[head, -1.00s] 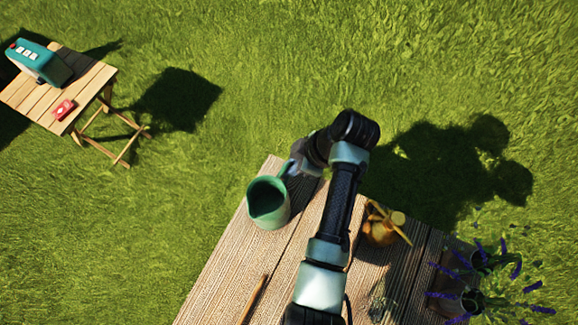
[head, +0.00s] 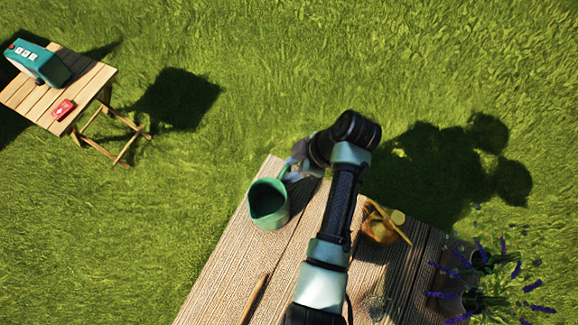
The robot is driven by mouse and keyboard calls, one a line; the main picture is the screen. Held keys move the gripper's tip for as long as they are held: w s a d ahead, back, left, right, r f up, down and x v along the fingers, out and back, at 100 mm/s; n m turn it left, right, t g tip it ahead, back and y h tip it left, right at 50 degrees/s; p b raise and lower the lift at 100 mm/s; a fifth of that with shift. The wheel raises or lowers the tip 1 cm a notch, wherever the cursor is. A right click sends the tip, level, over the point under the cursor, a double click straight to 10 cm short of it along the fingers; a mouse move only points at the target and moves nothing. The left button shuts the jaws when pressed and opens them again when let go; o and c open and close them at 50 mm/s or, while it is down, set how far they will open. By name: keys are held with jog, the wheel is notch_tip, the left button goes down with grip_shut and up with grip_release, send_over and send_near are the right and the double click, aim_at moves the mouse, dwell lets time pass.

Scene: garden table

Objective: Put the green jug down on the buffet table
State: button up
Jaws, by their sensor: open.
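The green jug (head: 268,204) stands upright on the wooden buffet table (head: 222,282), near its far left edge. Its open mouth faces up toward the camera and its handle is on the upper right side. My gripper (head: 291,172) is at the jug's handle, with its jaws open. The fingers are small here and partly hidden by my wrist, so I cannot tell whether they still touch the handle.
A honey-coloured pot with a wooden stick (head: 380,226) stands right of my arm. Potted lavender (head: 474,298) is at the right edge. A wooden stick (head: 254,299) lies at the front. A folding side table (head: 88,87) with a teal box (head: 40,63) and red item (head: 63,109) stands far left.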

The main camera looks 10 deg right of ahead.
jog(key=p+v, duration=0.2)
jog(key=v, duration=0.9)
jog(key=shift+r, duration=0.15)
jog(key=w+r+m+t+h, duration=0.3)
jog(key=w+r+t, duration=0.2)
jog(key=w+r, duration=0.35)
jog(key=w+a+r+m+t+h, duration=0.1)
jog(key=w+r+m+t, duration=0.2)
jog(key=r, duration=0.9)
jog(key=w+a+r+m+t+h, duration=0.2)
jog(key=w+r+t, duration=0.3)
jog(key=r, duration=0.7)
jog(key=s+a+r+m+t, duration=0.2)
jog(key=s+r+t, duration=0.4)
jog(key=r, duration=0.7)
jog(key=s+a+r+m+t, duration=0.3)
jog(key=s+a+r+t, duration=0.2)
jog(key=s+r, duration=0.6)
notch_tip(320, 180, up, 3)
jog(key=shift+s+a+r+t+y, duration=0.25)
jog(key=shift+s+t+y, duration=0.15)
jog(key=shift+t, duration=0.3)
